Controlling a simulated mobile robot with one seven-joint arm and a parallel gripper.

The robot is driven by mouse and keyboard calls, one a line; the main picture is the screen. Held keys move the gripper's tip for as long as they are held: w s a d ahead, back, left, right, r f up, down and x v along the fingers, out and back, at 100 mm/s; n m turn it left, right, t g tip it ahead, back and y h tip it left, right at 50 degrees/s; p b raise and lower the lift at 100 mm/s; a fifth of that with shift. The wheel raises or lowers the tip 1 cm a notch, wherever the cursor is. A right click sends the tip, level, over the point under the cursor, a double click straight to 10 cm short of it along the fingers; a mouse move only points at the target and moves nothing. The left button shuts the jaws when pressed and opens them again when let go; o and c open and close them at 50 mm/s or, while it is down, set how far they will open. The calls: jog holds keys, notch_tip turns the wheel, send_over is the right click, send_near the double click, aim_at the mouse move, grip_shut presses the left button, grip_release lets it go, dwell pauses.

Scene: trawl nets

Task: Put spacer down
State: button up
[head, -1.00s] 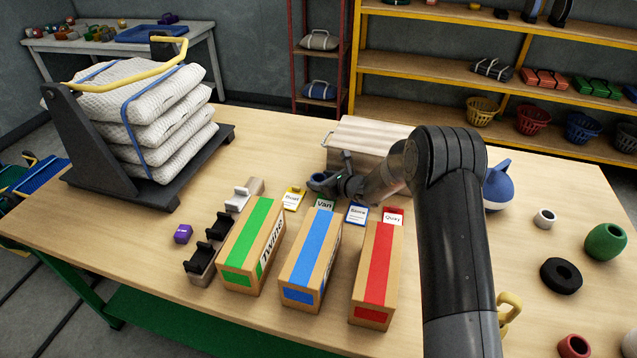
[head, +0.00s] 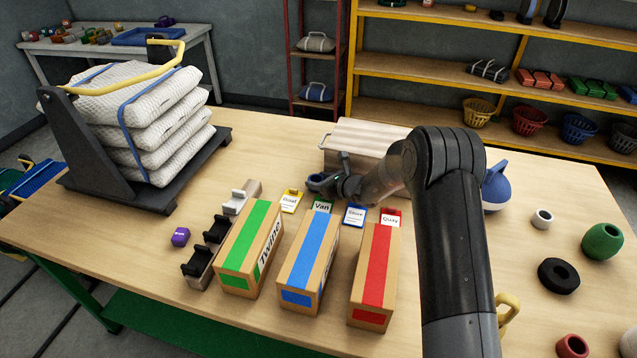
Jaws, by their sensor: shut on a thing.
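My gripper (head: 318,182) is at the end of my arm, low over the middle of the table, just behind the green "Van" card (head: 322,204). It is shut on a small dark blue-grey thing, which I take to be the spacer. That thing is small and partly hidden by the gripper, so I cannot tell its full shape, or whether it touches the table (head: 100,237).
Three boxes with green (head: 249,246), blue (head: 308,263) and red (head: 376,277) tape stand in front of the gripper. A sack stack (head: 150,115) stands at left.

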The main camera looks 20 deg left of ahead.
jog(key=shift+r, duration=0.5)
notch_tip(320, 180, up, 3)
jog(key=shift+f, duration=0.15)
jog(key=d+r, duration=0.6)
jog(key=d, duration=0.4)
notch_tip(320, 180, up, 20)
jog(key=d+r, duration=0.1)
jog(key=d, duration=0.1)
jog(key=w+d+f+m+t+h, duration=0.1)
jog(key=w+d+m+t+h, duration=0.3)
jog(key=w+d, duration=0.85)
send_over(376, 139)
jog(key=shift+m, duration=0.3)
notch_tip(376, 139, down, 12)
jog(key=shift+d+r, duration=0.1)
jog(key=shift+w+f, duration=0.1)
jog(key=shift+f, duration=2)
